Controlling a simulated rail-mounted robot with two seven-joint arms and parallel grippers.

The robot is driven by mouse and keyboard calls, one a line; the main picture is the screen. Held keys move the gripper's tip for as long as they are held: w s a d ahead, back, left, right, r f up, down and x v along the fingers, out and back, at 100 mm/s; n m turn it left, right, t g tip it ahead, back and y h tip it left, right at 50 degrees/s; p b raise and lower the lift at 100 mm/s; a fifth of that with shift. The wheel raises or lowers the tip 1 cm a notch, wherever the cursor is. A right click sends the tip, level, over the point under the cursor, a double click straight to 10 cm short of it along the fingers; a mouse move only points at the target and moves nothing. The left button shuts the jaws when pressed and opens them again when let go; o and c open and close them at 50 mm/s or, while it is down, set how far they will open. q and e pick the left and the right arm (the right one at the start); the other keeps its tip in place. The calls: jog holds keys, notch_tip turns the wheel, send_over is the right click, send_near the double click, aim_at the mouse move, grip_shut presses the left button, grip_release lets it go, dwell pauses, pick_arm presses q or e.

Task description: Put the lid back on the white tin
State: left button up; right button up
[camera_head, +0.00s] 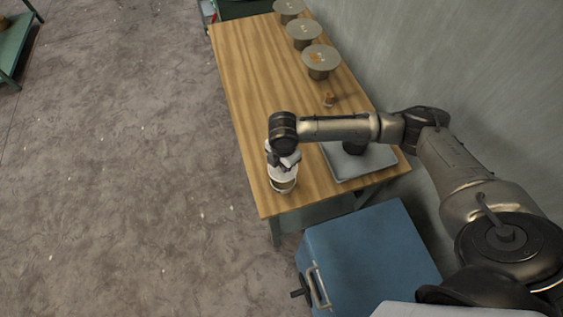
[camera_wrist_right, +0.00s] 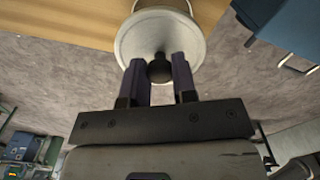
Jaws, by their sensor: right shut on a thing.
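My right gripper (camera_wrist_right: 162,70) is shut on the dark knob of a round, pale lid (camera_wrist_right: 190,42) in the right wrist view. The white tin (camera_wrist_right: 168,4) shows in part behind the lid, at the top of that view. In the head view the white tin (camera_head: 284,186) stands at the near left corner of the wooden table, and my right gripper (camera_head: 283,166) is right above it. I cannot tell whether the lid touches the tin's rim. My left gripper is not in view.
A grey tray (camera_head: 342,172) with a dark object lies right of the tin on the wooden table (camera_head: 262,92). A blue cabinet (camera_head: 370,255) stands in front. The table's left side is clear.

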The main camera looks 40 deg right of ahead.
jog(key=shift+s+f+n, duration=0.1)
jog(key=shift+n, duration=0.9)
notch_tip(320, 180, down, 4)
jog(key=b, duration=0.6)
jog(key=shift+f, duration=1.15)
jog(key=shift+r+p, duration=0.1)
jog(key=shift+p, duration=0.5)
jog(key=shift+p, duration=0.65)
dwell(0.8)
